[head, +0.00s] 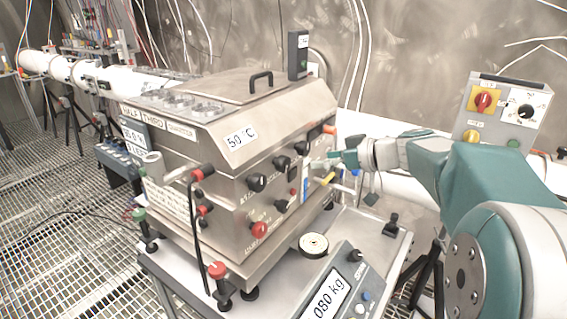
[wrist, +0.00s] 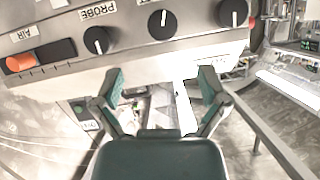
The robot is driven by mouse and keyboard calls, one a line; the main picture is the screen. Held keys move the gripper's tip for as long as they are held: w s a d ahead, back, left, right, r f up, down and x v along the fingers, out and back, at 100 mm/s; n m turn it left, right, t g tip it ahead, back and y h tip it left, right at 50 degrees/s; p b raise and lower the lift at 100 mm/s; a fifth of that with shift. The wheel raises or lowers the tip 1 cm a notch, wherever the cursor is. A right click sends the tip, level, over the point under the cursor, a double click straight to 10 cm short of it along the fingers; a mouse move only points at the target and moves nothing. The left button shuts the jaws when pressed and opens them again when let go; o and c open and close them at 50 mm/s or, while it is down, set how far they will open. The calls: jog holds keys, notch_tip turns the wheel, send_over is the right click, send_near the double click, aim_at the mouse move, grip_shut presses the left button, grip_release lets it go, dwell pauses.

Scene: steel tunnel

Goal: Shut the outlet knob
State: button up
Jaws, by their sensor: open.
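A steel box (head: 235,150) with a sloped lid carries a front row of black knobs (head: 257,183). In the wrist view three black knobs (wrist: 162,24) with white pointer marks sit along the panel edge, and an orange switch (wrist: 20,63) is at the left. I read the labels PROBE and AIR there; I cannot read an outlet label, so I cannot tell which knob is the outlet knob. My gripper (wrist: 162,78) is open and empty, its two green fingers apart below the knob row. In the head view my gripper (head: 335,160) is at the box's right front corner, partly hard to make out.
A scale (head: 345,285) with a display stands on the cart (head: 375,235) in front of the box. Red-topped handles (head: 217,270) and a hose stick out at the left. A control box (head: 503,110) with a red-and-yellow switch is at the right. Grated floor lies at the left.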

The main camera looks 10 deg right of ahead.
aim_at(287, 164)
jog(key=x, duration=1)
jog(key=shift+w+a+f, duration=0.15)
jog(key=shift+a, duration=0.2)
jog(key=c, duration=1.1)
